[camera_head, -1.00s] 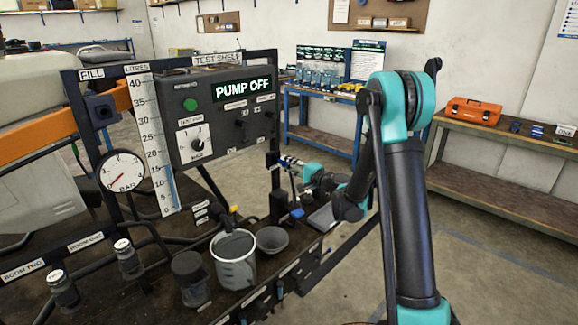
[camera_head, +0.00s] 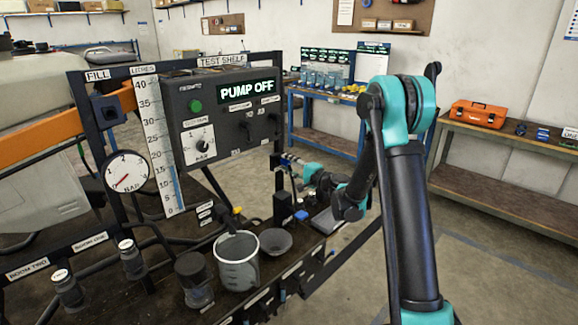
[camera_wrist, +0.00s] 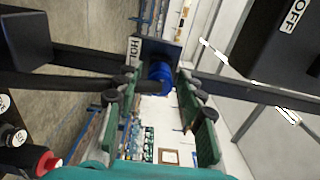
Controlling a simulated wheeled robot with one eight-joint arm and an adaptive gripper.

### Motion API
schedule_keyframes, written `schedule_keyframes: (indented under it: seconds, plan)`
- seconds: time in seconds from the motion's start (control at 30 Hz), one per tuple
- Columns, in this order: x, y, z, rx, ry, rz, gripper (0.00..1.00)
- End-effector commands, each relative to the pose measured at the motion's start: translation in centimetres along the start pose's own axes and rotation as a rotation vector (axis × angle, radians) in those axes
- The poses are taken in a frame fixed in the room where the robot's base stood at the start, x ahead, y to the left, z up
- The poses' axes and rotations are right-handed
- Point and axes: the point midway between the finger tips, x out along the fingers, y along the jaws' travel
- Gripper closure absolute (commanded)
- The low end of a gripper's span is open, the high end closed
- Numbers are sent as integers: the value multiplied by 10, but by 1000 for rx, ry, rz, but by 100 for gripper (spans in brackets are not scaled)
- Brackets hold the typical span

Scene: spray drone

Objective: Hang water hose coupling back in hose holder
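In the wrist view, a blue cylindrical coupling (camera_wrist: 160,72) sits at a dark holder plate (camera_wrist: 172,48) with a partly visible label reading "HOL". My gripper (camera_wrist: 157,80) has its two green-padded fingers on either side of the coupling, with visible gaps between fingers and coupling. A dark hose-like piece (camera_wrist: 150,88) runs by the coupling. In the head view, my gripper (camera_head: 287,160) reaches left to the right post of the test shelf, beside a small dark blue holder (camera_head: 275,160). The coupling is too small to make out clearly there.
The test shelf panel (camera_head: 232,115) reads "PUMP OFF". Benches stand at the back and right. The floor between them is clear.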

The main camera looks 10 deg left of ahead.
Motion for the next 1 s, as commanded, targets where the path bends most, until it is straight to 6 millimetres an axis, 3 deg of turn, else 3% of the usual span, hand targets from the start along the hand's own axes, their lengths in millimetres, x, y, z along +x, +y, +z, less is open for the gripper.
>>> schedule_keyframes:
  seconds: [0.3, 0.47, 0.8, 1.0]
  plan:
    - [-1, 0, 0, 0, 0, 0, 53]
    - [-12, 0, -1, 0, 1, 0, 53]
    - [-78, 0, -1, 0, 4, 0, 53]
    - [-108, 0, -1, 0, 1, 0, 53]
